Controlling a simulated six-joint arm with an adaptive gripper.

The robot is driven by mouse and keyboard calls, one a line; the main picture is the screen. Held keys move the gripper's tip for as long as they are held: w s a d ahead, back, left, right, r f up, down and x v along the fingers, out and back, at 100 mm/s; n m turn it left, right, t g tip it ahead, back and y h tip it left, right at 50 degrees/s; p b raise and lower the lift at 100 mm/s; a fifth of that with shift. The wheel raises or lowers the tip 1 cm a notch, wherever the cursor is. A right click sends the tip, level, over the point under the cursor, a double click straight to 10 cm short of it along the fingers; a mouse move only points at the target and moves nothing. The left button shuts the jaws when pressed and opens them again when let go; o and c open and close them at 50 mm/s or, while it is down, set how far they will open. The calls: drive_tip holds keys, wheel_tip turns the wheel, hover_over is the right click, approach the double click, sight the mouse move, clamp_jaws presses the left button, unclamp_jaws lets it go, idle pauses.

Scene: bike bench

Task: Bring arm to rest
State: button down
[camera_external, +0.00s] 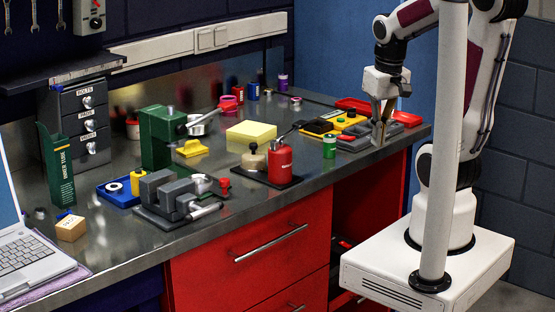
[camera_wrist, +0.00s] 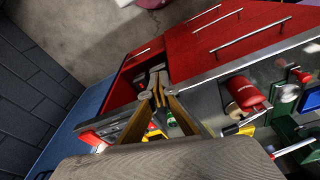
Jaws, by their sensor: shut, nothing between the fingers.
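My gripper (camera_external: 380,133) hangs pointing down in the external view, above the right end of the metal bench (camera_external: 115,245), close to a grey tool tray (camera_external: 358,141). In the wrist view my gripper (camera_wrist: 156,88) shows its two fingers meeting at the tips, with nothing held between them. My arm comes down to it from the upper right of the external view. A white post stands in front of part of the arm and hides some of it.
A green bottle (camera_external: 329,147), a red can (camera_external: 280,161) and a red tray (camera_external: 378,110) are near the gripper. A green press (camera_external: 160,137) and a grey vise (camera_external: 165,195) stand further left. A laptop (camera_external: 35,240) is at the front left. The open red drawer space is below the bench.

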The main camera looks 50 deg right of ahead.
drive_tip(key=s+a+r+n+t, duration=0.1)
drive_tip(key=a+r+n+t, duration=0.2)
drive_tip(key=a+r, duration=0.4)
drive_tip(key=shift+a+t+y, duration=0.15)
drive_tip(key=shift+t+y, duration=0.15)
drive_tip(key=shift+t, duration=0.2)
drive_tip(key=shift+s, duration=0.1)
